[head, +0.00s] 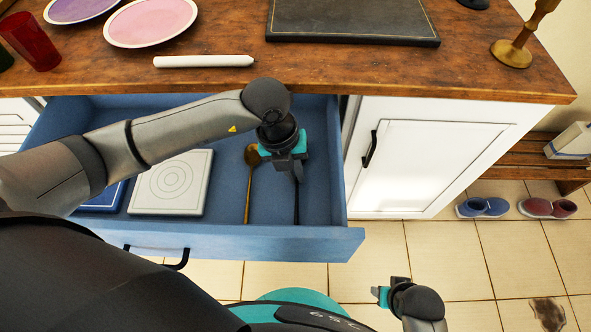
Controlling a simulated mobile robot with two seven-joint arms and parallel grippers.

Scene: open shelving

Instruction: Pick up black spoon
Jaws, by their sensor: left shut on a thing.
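The black spoon (296,207) shows only as a thin dark handle in the right part of the open blue drawer. Its upper end is hidden under my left gripper (291,166). That gripper reaches down into the drawer and is shut on the spoon. I cannot tell whether the spoon is clear of the drawer floor. My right gripper (384,294) is low in the view, in front of the drawer and away from the spoon. Its jaw opening is not clear.
A golden-brown spoon (249,185) lies just left of my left gripper. A white patterned square (172,183) lies farther left in the blue drawer (315,244). The wooden countertop (330,65) overhangs behind, with a white candle (204,61). A white cabinet door (432,160) stands right.

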